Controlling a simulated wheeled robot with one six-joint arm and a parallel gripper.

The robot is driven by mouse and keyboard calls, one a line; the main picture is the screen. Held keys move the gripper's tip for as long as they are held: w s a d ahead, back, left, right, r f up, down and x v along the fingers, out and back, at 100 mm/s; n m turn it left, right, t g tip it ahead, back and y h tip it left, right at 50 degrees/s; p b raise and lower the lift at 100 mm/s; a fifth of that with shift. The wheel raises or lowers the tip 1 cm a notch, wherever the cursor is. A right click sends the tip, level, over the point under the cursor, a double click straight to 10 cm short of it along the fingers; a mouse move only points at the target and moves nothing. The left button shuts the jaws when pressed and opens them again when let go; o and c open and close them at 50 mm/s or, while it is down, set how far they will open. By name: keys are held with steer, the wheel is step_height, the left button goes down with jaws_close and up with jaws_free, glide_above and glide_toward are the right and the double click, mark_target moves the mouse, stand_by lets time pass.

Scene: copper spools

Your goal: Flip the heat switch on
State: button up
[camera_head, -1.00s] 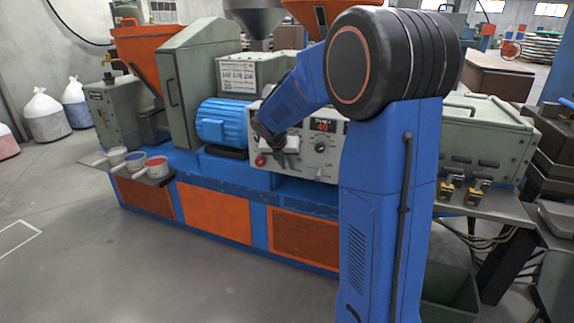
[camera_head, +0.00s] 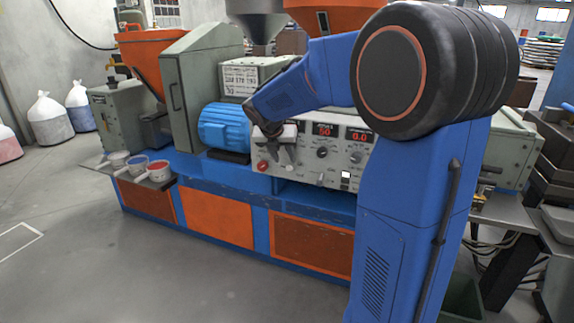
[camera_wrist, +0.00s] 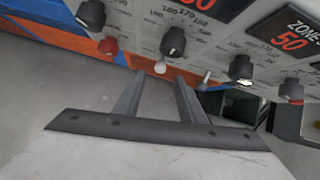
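The grey control panel (camera_head: 310,165) on the blue and orange machine carries knobs, displays and small controls. My gripper (camera_head: 284,152) is in front of its left part, small and dark in the head view. In the wrist view, my gripper's two fingers (camera_wrist: 158,80) stand apart with nothing between them, pointing at the panel's lower edge. A small toggle with a pale tip (camera_wrist: 206,77) is just right of the fingers. A white round button or lamp (camera_wrist: 160,68) lies between and beyond the fingertips. I cannot read which control is the heat switch.
A red button (camera_wrist: 108,46) and black knobs (camera_wrist: 173,42) line the panel. A red display reads 50 (camera_head: 324,131); another reads 0.0 (camera_head: 360,136). A blue motor (camera_head: 225,126) stands left of the panel. A ledge with buckets (camera_head: 158,171) is further left. The floor in front is clear.

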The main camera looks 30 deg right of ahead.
steer(key=v, duration=0.9)
